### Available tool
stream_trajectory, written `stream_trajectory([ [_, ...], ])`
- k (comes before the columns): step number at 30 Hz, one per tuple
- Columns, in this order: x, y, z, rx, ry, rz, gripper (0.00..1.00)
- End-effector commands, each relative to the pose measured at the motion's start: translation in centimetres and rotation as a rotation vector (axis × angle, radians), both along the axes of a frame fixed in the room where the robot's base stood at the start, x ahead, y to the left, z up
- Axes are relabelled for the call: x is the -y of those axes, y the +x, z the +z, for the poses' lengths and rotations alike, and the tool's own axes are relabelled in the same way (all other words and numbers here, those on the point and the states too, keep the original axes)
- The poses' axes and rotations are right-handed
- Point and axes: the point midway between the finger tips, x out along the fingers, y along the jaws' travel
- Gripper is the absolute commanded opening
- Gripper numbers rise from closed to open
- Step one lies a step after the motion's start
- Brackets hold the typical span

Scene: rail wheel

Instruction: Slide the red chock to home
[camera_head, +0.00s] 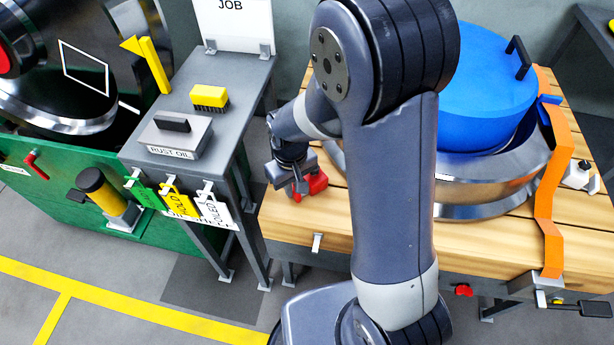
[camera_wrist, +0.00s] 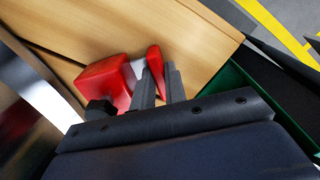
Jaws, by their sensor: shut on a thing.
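The red chock (camera_head: 315,184) sits on the wooden bench top (camera_head: 300,220) near its left edge, to the left of the metal wheel (camera_head: 480,195). My gripper (camera_head: 299,186) is down at the chock and shut on part of it. In the wrist view the red chock (camera_wrist: 106,80) shows as a larger red block and a smaller upright red piece, with the gripper fingers (camera_wrist: 160,82) at that piece. The metal wheel is at the left edge of the wrist view. My arm hides part of the wheel and bench in the head view.
A blue drum-shaped cover (camera_head: 485,85) stands on the wheel, with an orange strap (camera_head: 547,190) to its right. A grey side table (camera_head: 220,130) at left holds a rust oil box (camera_head: 175,137) and a yellow brush (camera_head: 209,97). Tags hang on its front. The bench's front strip is mostly clear.

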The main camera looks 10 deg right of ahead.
Motion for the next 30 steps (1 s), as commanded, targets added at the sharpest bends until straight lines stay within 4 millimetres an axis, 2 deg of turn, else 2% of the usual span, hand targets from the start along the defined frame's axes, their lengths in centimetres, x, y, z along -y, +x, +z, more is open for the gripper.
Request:
stream_trajectory([
  [8,0.1,0.1,0.1,0.001,0.002,-0.001,0.0],
  [30,2.8,1.8,0.5,0.013,0.003,-0.001,0.0],
])
